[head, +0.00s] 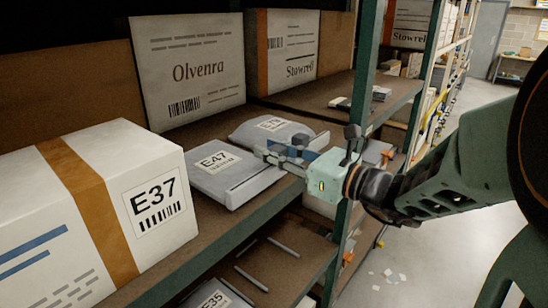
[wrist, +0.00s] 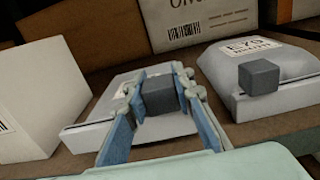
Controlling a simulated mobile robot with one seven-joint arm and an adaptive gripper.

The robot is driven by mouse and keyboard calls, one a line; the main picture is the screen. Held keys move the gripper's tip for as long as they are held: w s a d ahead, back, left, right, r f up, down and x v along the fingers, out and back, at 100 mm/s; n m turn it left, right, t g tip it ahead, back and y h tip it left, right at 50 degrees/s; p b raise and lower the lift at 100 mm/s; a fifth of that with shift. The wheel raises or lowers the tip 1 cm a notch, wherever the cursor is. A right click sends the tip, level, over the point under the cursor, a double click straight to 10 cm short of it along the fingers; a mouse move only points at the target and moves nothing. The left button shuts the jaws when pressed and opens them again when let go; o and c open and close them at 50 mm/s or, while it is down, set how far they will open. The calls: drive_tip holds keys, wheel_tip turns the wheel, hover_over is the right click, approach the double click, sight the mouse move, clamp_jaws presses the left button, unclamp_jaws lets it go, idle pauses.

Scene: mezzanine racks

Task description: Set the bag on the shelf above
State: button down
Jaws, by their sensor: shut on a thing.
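A flat grey bag (head: 236,182) with a white label that looks like E47 lies level at the shelf (head: 180,137), close to its front edge. In the wrist view the bag (wrist: 100,128) is in front of me, with a dark grip block (wrist: 160,96) on its near side. My gripper (head: 266,154) reaches in from the right. Its two fingers (wrist: 160,88) are shut on that block. I cannot tell whether the bag's underside fully touches the shelf. Fingers and block hide part of the bag.
A white box labelled E37 (head: 160,210) stands left of the bag. A puffy grey bag (head: 262,138) lies close on its right, with its own dark block (wrist: 259,77). An Olvenra carton (head: 190,90) stands behind. A green rack post (head: 362,80) stands near my gripper. A lower shelf (head: 285,262) lies beneath.

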drive_tip(key=shift+f, duration=0.7)
drive_tip(key=shift+r, duration=0.1)
drive_tip(key=c, duration=1.7)
unclamp_jaws()
drive_tip(key=shift+o, duration=0.2)
